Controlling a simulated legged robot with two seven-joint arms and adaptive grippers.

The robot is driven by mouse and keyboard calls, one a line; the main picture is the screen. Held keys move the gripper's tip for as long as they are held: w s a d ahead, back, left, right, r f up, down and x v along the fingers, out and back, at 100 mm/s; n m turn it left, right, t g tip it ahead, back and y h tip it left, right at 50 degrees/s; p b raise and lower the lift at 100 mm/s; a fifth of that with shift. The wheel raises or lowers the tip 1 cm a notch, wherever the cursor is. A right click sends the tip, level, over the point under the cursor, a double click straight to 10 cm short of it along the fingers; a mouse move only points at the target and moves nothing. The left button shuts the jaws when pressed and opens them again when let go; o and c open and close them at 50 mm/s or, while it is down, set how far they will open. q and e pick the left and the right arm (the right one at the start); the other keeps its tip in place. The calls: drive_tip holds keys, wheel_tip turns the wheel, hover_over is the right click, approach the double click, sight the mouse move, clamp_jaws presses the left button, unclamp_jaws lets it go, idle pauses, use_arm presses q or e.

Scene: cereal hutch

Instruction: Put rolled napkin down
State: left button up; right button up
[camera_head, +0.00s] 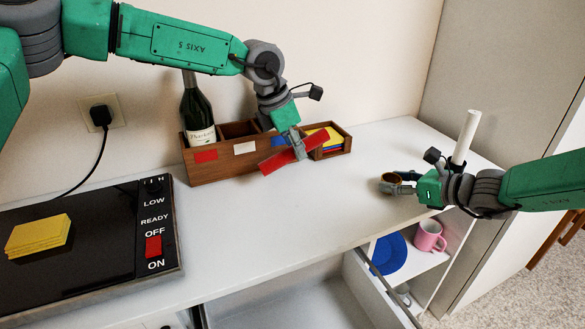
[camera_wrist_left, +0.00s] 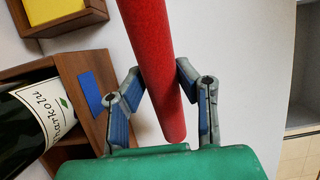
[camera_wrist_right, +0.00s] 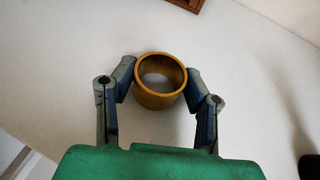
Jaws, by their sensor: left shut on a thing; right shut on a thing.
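A red rolled napkin (camera_head: 275,161) is held by my left gripper (camera_head: 295,149) in front of the wooden organizer (camera_head: 223,172). In the left wrist view the roll (camera_wrist_left: 150,50) passes between the two fingers, slanting, and its near end is free. I cannot tell from these views whether it touches the counter. My right gripper (camera_head: 402,183) is shut on a yellow-brown ring (camera_head: 389,178) at the right of the counter. In the right wrist view the ring (camera_wrist_right: 160,98) is between the fingertips, its opening visible and empty.
A wine bottle (camera_head: 196,110) stands in the organizer's left compartment, and a tray (camera_head: 338,150) of yellow and blue squares sits at its right. A cooktop (camera_head: 100,275) with yellow squares (camera_head: 38,236) is at left. A white cylinder (camera_head: 466,135) stands behind my right gripper. The middle counter (camera_head: 290,215) is clear.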

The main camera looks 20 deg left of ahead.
use_arm(q)
drive_tip(key=f, duration=0.2)
drive_tip(key=a+f, duration=0.1)
drive_tip(key=f, duration=0.1)
drive_tip(key=shift+f, duration=0.2)
drive_tip(key=shift+d+f, duration=0.1)
drive_tip(key=shift+f, duration=0.15)
drive_tip(key=shift+d, duration=0.55)
drive_tip(key=o, duration=0.8)
drive_tip(key=shift+o, duration=1.3)
drive_tip(key=shift+a+f, duration=0.1)
drive_tip(key=shift+a, duration=0.4)
drive_tip(key=shift+o, duration=0.4)
drive_tip(key=v, duration=1.1)
drive_tip(key=shift+r, duration=0.35)
drive_tip(key=shift+o, duration=0.2)
drive_tip(key=shift+s+a+r, duration=0.1)
drive_tip(key=shift+s+a, duration=0.05)
drive_tip(key=shift+a, duration=0.05)
drive_tip(key=t+h, duration=0.2)
approach(297, 180)
drive_tip(key=shift+x, duration=0.95)
drive_tip(key=shift+d, duration=0.4)
drive_tip(key=shift+a+x, duration=0.2)
drive_tip(key=shift+x, duration=1.1)
drive_tip(key=shift+a+x, duration=0.2)
drive_tip(key=shift+x, duration=1.1)
